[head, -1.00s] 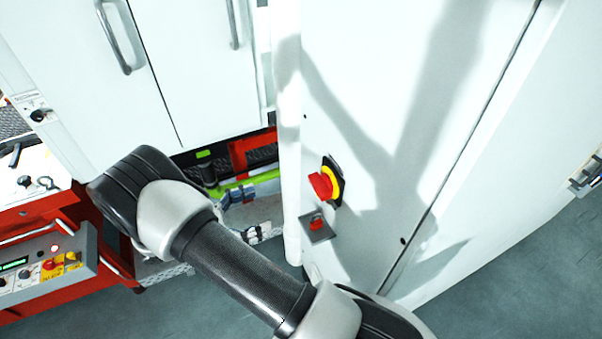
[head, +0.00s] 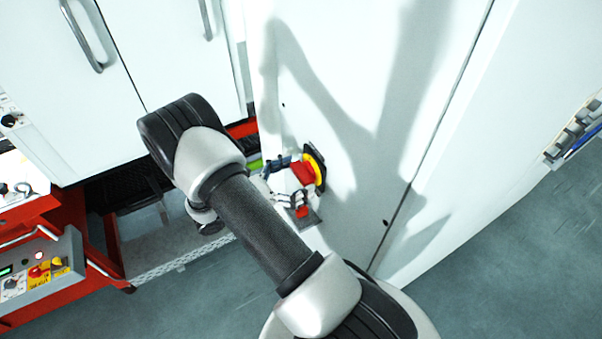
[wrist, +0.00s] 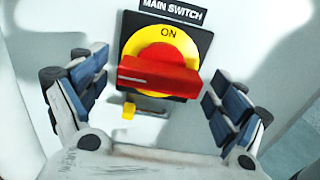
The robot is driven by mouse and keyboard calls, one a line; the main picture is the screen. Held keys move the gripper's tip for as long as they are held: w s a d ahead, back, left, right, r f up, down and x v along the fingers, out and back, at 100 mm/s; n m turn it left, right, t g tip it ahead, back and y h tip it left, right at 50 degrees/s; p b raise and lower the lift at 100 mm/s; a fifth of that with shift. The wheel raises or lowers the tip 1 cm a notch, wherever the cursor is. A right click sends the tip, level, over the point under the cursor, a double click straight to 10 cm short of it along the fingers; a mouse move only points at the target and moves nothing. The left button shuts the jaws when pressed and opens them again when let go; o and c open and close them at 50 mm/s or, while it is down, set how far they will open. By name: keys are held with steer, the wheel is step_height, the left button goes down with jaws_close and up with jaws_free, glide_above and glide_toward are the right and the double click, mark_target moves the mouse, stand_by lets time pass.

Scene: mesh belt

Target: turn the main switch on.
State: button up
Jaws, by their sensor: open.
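The main switch has a red bar handle (wrist: 160,75) on a yellow disc (wrist: 185,47) with a black square plate. The word ON is printed at the disc's top, and the handle lies roughly level across it in the wrist view. A label above reads MAIN SWITCH. In the head view the red handle (head: 303,172) shows side-on, sticking out from the white cabinet. My gripper (wrist: 157,82) is open, with one blue-padded finger to each side of the handle and gaps between.
A small bracket with a yellow piece (wrist: 128,111) sits just below the switch. The white cabinet (head: 350,180) stands close on the right. A red machine with a control panel (head: 40,265) is at the lower left. Floor shows at the lower right.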

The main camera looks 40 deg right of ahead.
steer(key=shift+s+d, duration=0.15)
steer(key=shift+d, duration=0.4)
steer(key=shift+c, duration=0.6)
steer(key=c, duration=0.9)
